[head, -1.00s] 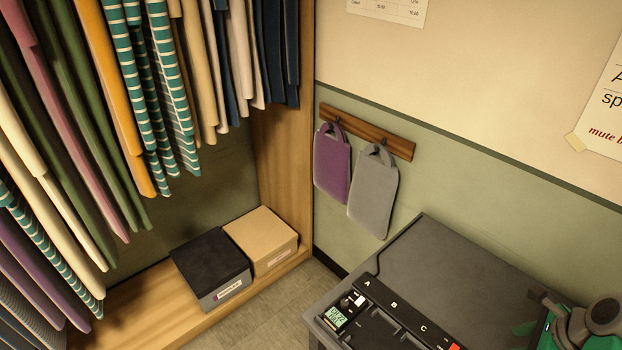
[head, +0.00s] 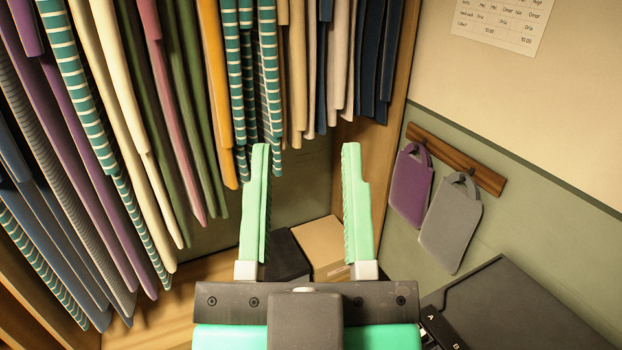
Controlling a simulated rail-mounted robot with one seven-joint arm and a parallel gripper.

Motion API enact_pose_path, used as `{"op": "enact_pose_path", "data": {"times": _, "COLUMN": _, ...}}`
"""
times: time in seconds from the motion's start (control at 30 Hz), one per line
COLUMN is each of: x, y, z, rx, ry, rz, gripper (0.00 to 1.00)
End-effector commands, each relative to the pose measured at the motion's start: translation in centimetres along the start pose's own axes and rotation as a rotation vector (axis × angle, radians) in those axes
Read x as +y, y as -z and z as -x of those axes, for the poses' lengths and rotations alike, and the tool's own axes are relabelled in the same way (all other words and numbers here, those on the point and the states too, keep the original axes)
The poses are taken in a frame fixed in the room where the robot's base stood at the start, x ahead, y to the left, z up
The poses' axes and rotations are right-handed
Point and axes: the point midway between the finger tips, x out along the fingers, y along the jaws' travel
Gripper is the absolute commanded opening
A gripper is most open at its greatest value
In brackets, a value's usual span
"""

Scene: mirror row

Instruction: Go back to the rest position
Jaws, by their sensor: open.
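My gripper (head: 307,205) is in the lower middle of the head view, its two green fingers pointing up and spread wide apart. It is open, with nothing between its fingers but the background. Behind the fingers is the wardrobe with its row of hanging clothes (head: 180,110). The gripper body hides part of the wardrobe floor and of the boxes.
A dark box (head: 287,258) and a tan box (head: 322,246) stand on the wardrobe floor (head: 165,315). A purple bag (head: 410,187) and a grey bag (head: 450,225) hang from a wooden hook rail (head: 456,160). A dark cabinet (head: 520,310) stands at lower right.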

Motion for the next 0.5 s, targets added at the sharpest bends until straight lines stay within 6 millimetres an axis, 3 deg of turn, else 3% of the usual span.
{"op": "enact_pose_path", "data": {"times": 0.17, "x": 0.0, "y": -0.1, "z": -0.1, "rx": -0.002, "ry": 0.0, "rz": -0.002, "gripper": 0.41}}
{"op": "enact_pose_path", "data": {"times": 0.27, "x": 0.1, "y": 1.9, "z": -1.4, "rx": -0.003, "ry": 0.0, "rz": -0.004, "gripper": 0.41}}
{"op": "enact_pose_path", "data": {"times": 0.5, "x": 0.0, "y": 10.3, "z": -7.3, "rx": -0.005, "ry": 0.004, "rz": -0.02, "gripper": 0.41}}
